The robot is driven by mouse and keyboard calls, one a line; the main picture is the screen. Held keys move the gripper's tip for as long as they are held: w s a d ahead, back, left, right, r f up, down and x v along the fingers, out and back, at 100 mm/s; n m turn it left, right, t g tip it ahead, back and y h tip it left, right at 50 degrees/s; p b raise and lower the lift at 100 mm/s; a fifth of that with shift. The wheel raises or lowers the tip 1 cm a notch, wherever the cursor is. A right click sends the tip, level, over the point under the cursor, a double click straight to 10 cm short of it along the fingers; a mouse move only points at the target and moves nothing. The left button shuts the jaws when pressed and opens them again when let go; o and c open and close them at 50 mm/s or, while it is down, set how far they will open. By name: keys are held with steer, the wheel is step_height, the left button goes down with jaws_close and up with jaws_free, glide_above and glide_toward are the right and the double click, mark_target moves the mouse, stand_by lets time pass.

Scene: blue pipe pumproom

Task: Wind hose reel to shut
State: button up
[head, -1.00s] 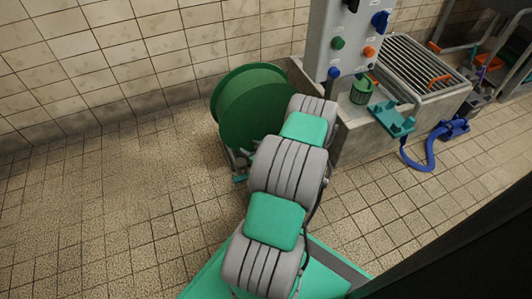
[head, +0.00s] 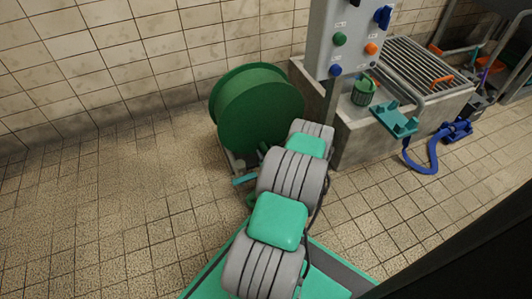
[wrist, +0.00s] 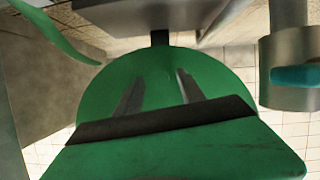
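The green hose reel (head: 262,112) stands on the floor against the tiled wall, left of the control panel. Its round side faces me; I cannot make out a crank for certain. In the wrist view a large green disc (wrist: 160,65), apparently the reel's side, fills the middle. My gripper (wrist: 159,76) shows there as two grey fingers set apart in front of the disc, with nothing visible between them. I cannot tell whether they touch it. In the head view my arm's links hide most of my gripper and the reel's lower right.
A grey control panel (head: 347,45) with coloured knobs stands right of the reel. Behind it is a concrete block (head: 360,145) with a metal grate (head: 410,65), a green cup (head: 364,92) and a teal bracket (head: 395,118). A blue hose (head: 428,155) lies at right. The left floor is clear.

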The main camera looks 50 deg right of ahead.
jaws_close()
stand_by(1.2)
